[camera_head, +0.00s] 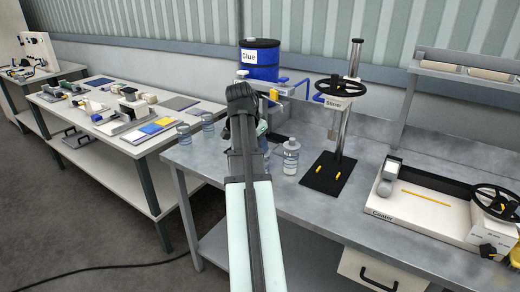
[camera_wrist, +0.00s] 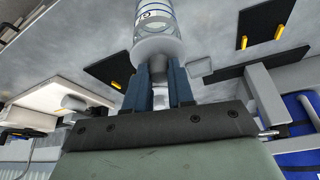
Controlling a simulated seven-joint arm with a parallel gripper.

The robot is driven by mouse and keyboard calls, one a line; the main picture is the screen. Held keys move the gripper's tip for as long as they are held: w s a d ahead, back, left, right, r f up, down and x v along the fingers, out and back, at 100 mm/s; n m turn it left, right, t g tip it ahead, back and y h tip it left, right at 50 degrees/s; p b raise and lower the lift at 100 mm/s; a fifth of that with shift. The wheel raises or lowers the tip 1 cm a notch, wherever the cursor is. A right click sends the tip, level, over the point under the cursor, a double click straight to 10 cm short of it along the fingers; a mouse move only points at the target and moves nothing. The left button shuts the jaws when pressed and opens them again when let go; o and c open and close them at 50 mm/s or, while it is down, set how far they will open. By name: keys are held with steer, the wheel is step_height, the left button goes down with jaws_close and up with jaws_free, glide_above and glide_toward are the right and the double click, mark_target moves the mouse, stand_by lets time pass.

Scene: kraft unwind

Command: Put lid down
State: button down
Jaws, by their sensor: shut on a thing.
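My gripper (camera_wrist: 159,72) is shut on a pale grey round piece, which looks like the lid (camera_wrist: 158,46), at its fingertips. A clear jar (camera_wrist: 158,16) with a printed label and blue bands shows just beyond the lid in the wrist view. I cannot tell whether the lid touches the jar. In the head view my arm hides the fingertips and the lid over the steel bench (camera_head: 320,205). A white-capped bottle (camera_head: 291,158) stands upright just right of my gripper.
A blue glue drum (camera_head: 260,60) is behind. The stirrer stand (camera_head: 330,172) and the coater (camera_head: 425,210) are to the right. Bare bench lies in front of the bottle.

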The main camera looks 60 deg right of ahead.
step_height(320, 180, up, 8)
steer(key=shift+w+f, duration=0.1)
steer(key=shift+f, duration=0.15)
steer(key=shift+w+a+r, duration=0.1)
steer(key=shift+w+r, duration=0.05)
steer(key=shift+r, duration=0.05)
steer(key=shift+m, duration=0.4)
steer(key=shift+w+a+f, duration=0.2)
steer(key=shift+w+f, duration=1.4)
steer(key=shift+f, duration=1.95)
steer(key=shift+w+a+f, duration=0.25)
steer(key=shift+w+f, duration=1.35)
steer(key=shift+f, duration=1.9)
steer(key=shift+w+a+f, duration=0.2)
steer(key=shift+w+f, duration=1.4)
steer(key=shift+f, duration=1.95)
steer(key=shift+f, duration=0.15)
steer(key=c, duration=1)
jaws_free()
steer(key=v, duration=1.2)
steer(key=shift+w, duration=0.2)
